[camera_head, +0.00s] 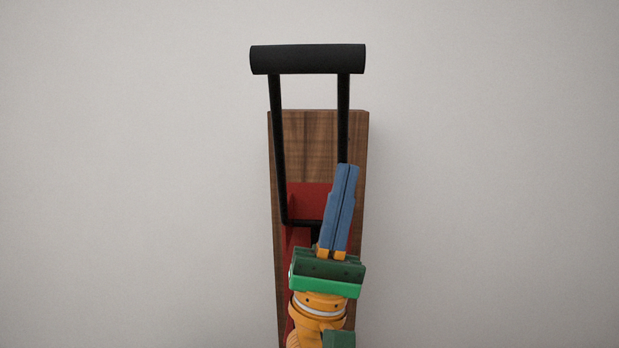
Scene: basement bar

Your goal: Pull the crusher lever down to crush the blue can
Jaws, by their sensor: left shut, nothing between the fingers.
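The crusher lever (308,59) is a black U-shaped frame with a thick horizontal handle at its top, standing up above the wooden backboard (318,140). The red crusher body (305,197) is on the board, and much of it is hidden behind my arm. My left gripper (347,168) points upward in front of the board. Its blue fingers are shut together with nothing between them. The fingertips are near the lever's right rod and well below the handle; I cannot tell whether they touch the rod. The blue can is not visible. My right gripper is not in view.
A plain pale wall (130,170) is behind the board. There is free room on both sides of the board and around the handle.

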